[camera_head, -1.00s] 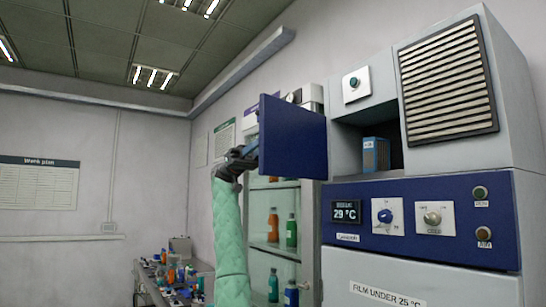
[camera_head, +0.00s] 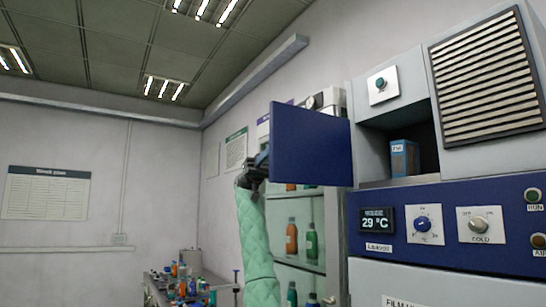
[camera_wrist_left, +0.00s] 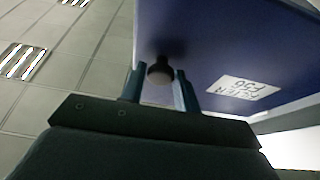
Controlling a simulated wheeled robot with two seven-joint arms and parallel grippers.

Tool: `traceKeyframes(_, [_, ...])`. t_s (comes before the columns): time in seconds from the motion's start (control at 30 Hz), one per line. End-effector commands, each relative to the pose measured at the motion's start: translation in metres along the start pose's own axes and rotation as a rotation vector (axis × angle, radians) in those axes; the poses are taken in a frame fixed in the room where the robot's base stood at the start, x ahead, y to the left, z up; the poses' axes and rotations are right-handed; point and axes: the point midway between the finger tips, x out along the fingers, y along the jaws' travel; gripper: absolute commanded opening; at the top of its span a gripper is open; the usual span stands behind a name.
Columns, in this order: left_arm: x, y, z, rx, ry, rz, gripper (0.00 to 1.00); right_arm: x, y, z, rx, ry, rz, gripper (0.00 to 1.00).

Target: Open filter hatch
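The filter hatch (camera_head: 310,146) is a dark blue panel. It stands swung open to the left of the cabinet's upper compartment (camera_head: 418,125), whose front is uncovered. My left gripper (camera_head: 257,172) is at the hatch's left edge, partly hidden behind it in the head view. A blue filter box (camera_head: 404,158) stands inside the compartment. My right gripper is not in view.
The grey cabinet has a louvred grille (camera_head: 490,78) and a blue control panel (camera_head: 455,224) with a display and knobs. A glass-fronted cupboard with bottles (camera_head: 291,236) stands behind my left arm. A cluttered bench (camera_head: 190,286) is at the lower left.

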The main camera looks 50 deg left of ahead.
Motion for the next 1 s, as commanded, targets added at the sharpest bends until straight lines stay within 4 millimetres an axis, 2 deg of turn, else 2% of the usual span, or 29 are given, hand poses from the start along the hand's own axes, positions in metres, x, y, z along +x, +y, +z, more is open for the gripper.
traceKeyframes(0.03, [0.000, 0.000, 0.000, 0.000, 0.000, 0.000, 0.42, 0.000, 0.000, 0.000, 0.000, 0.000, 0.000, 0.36])
traceKeyframes(0.07, [0.000, 0.000, 0.000, 0.000, 0.000, 0.000, 0.48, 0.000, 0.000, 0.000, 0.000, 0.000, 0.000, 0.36])
traceKeyframes(0.1, [0.000, 0.000, 0.000, 0.000, 0.000, 0.000, 0.49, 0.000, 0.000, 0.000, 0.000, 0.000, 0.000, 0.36])
traceKeyframes(0.43, [-0.005, 0.000, 0.000, 0.000, 0.002, -0.001, 0.49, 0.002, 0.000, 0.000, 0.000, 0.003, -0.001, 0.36])
traceKeyframes(0.8, [-0.057, 0.000, 0.001, 0.000, 0.003, 0.000, 0.49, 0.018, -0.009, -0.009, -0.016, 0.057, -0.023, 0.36])
traceKeyframes(1.0, [-0.076, 0.000, 0.000, 0.001, 0.002, -0.001, 0.49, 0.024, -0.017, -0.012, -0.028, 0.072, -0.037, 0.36])
